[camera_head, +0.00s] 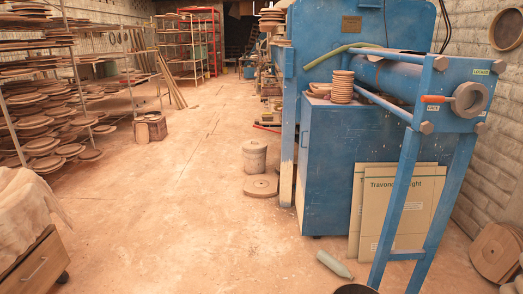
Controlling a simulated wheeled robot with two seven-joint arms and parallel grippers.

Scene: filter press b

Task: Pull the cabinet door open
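A blue cabinet (335,165) stands under the blue press, right of the middle. Its narrow left side (303,155) and its wide front show. No open gap shows in it, and I cannot make out a handle or which face is the door. Cardboard sheets (400,195) lean against the lower right of its front and hide part of it. A low wooden cabinet (35,270) with a small dark handle is cut off at the lower left, partly under a pale cloth. Neither of my grippers is in view.
The blue press frame (405,190) has legs standing right of the cabinet. A grey-green bottle (334,264) lies on the floor in front. A round disc (260,186) and a stacked drum (254,157) stand left of it. The middle floor is clear. Shelves (75,90) line the left.

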